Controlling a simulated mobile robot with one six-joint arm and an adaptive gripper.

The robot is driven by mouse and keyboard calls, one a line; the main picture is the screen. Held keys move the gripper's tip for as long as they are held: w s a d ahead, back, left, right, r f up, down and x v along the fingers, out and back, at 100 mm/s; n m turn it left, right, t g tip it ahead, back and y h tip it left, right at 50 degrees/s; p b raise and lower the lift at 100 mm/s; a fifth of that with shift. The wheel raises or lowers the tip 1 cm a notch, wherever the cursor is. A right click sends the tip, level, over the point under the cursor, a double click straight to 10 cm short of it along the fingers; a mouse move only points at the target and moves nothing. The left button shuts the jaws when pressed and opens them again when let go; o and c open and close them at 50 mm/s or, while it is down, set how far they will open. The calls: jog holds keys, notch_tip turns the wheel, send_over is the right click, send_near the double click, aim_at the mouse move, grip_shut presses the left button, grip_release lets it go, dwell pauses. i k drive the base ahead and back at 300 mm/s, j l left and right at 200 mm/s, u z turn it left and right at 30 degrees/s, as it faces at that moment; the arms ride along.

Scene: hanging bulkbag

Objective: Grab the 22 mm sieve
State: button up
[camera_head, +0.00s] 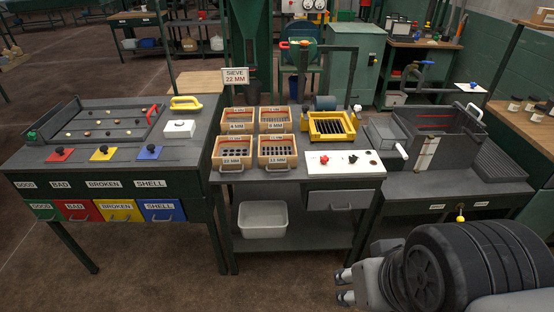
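Four wooden box sieves stand in a two-by-two block on the middle table. The front-left sieve (234,145) has large dark round holes; its small front label seems to read 22 MM, but it is hard to read. A sign (235,76) behind the block reads SIEVE 22 MM. The front-right sieve (277,151) and the two back sieves (238,118) (275,119) carry other small labels. My gripper (344,287) is at the bottom, right of centre, in front of the table and well away from the sieves. Its two fingertips are apart with nothing between them.
A yellow slotted tray (331,125) and a white control panel (343,163) lie right of the sieves. A white bin (263,219) stands on the lower shelf. A sorting table (108,163) is left, and a grey machine (440,140) right. Floor in front is clear.

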aim_at(230, 152)
jog(key=i, duration=1)
jog(key=i+u, duration=0.15)
jog(key=i, duration=0.8)
